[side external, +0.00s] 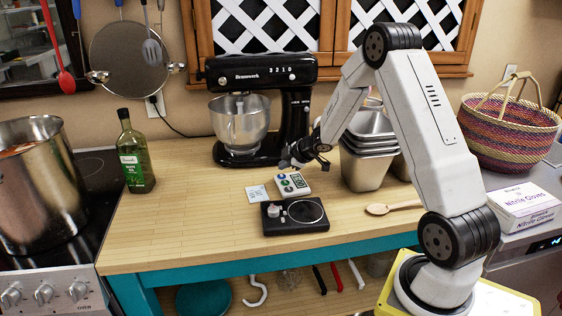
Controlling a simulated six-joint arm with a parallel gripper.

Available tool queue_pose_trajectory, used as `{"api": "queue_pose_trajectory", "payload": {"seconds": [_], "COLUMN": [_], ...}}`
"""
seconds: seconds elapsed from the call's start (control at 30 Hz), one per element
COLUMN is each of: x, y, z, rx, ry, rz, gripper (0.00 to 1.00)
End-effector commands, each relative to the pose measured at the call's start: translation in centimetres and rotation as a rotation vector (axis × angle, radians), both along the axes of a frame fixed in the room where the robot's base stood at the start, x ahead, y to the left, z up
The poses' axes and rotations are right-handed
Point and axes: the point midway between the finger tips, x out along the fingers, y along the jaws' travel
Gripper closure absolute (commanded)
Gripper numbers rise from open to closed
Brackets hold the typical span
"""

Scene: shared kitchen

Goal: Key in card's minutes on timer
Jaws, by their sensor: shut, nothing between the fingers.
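The timer (293,185) is a small white device with coloured buttons, lying on the wooden counter in front of the black stand mixer. The card (257,193) is a small pale sheet lying flat just left of the timer; its writing is too small to read. My gripper (286,164) is shut and empty. It is at the timer's far edge in the picture, close above it; I cannot tell whether it touches. The timer's display is too small to read.
A black device with a knob and ring (295,215) lies just in front of the timer. The mixer (262,105) stands behind, stacked metal containers (368,150) to the right, with a wooden spoon (393,207) nearby. An oil bottle (134,155) stands left. The counter's left part is clear.

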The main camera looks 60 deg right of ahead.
Motion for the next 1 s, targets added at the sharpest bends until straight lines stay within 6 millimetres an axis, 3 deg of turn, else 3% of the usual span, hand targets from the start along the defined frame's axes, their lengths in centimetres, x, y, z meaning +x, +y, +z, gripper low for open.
{"api": "queue_pose_trajectory", "payload": {"seconds": [0.7, 1.0], "x": [0.0, 0.0], "y": [0.0, 0.0], "z": [5.0, 5.6], "rx": [-0.001, -0.001], "ry": [-0.001, 0.001], "rz": [0.000, 0.000], "gripper": [1.00, 1.00]}}
